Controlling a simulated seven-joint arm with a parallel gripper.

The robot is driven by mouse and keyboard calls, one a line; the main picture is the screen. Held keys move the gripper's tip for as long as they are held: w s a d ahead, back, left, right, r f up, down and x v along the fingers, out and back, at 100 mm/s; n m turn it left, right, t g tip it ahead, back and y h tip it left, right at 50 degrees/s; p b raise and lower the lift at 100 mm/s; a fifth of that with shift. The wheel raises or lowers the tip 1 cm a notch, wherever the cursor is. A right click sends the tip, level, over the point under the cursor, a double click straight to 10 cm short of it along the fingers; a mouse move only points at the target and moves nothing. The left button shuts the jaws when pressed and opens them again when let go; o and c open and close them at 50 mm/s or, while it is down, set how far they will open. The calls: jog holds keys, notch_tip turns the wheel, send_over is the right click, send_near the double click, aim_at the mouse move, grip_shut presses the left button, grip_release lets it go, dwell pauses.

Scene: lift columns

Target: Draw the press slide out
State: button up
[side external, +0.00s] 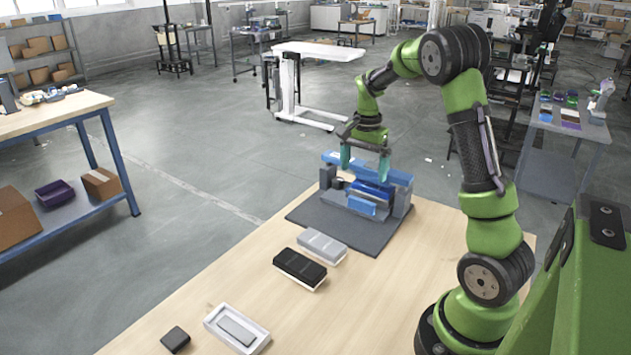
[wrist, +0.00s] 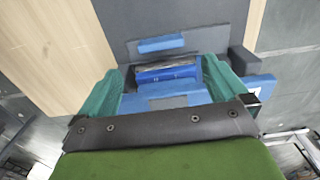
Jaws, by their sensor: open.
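The press (side external: 402,198) is a blue and grey fixture on a dark mat (side external: 375,240) near the far edge of the wooden table. A darker blue block (side external: 372,190), which looks like the slide, sits in its middle; it also shows in the wrist view (wrist: 168,73). A lighter blue bar (side external: 361,207) lies at the press's near side, seen in the wrist view too (wrist: 161,44). My gripper (side external: 365,165) points down over the press, its teal fingers apart. In the wrist view the fingers (wrist: 162,80) stand either side of the darker blue block. I cannot tell whether they touch it.
A grey-topped case (side external: 322,241), a black-topped case (side external: 299,266), a white tray (side external: 237,328) with a grey block, and a small dark block (side external: 175,339) lie nearer along the table. The wood left of the mat is clear.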

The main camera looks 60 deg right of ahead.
aim_at(361, 201)
notch_tip(361, 201, down, 11)
jog(key=shift+r, duration=0.15)
jog(key=c, duration=1.2)
jog(key=a, duration=1)
jog(key=shift+a, duration=0.4)
